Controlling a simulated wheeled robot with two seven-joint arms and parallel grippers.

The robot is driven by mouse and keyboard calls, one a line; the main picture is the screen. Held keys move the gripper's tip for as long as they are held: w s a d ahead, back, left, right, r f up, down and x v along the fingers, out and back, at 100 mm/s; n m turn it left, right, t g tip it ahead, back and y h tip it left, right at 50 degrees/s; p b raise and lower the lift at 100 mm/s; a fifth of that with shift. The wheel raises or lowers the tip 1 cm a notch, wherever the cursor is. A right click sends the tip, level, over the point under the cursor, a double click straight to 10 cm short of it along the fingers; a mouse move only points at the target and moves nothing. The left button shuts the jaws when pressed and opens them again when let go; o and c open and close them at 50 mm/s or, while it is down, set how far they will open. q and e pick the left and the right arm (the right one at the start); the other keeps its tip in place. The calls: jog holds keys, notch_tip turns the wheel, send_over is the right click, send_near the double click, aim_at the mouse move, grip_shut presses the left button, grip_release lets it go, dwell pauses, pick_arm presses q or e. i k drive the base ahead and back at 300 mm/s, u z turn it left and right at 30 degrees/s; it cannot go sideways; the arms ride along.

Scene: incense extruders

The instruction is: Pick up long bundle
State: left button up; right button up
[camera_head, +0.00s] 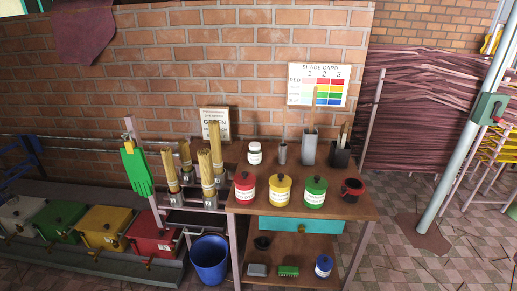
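The rear right bundle (216,147) reaches highest in the picture. A front bundle (206,172) stands close before it and partly overlaps it. Two bundles further left, one at the front (171,172) and one behind (186,157), look shorter. I cannot tell for certain which is the long bundle. Neither of my grippers shows in the head view, and no bundle is seen held.
Red (244,190), yellow (280,191) and green (315,193) lidded jars line the table (345,207) front. A grey canister (309,150) and black holder (340,156) stand behind. A green glove (137,170) hangs left of the bundles. A blue bucket (209,262) stands below them.

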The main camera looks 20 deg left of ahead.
aim_at(214, 126)
jog(key=z, duration=0.2)
jog(key=i, duration=0.85)
jog(key=u, duration=0.55)
jog(key=i, duration=0.5)
jog(key=u, duration=0.35)
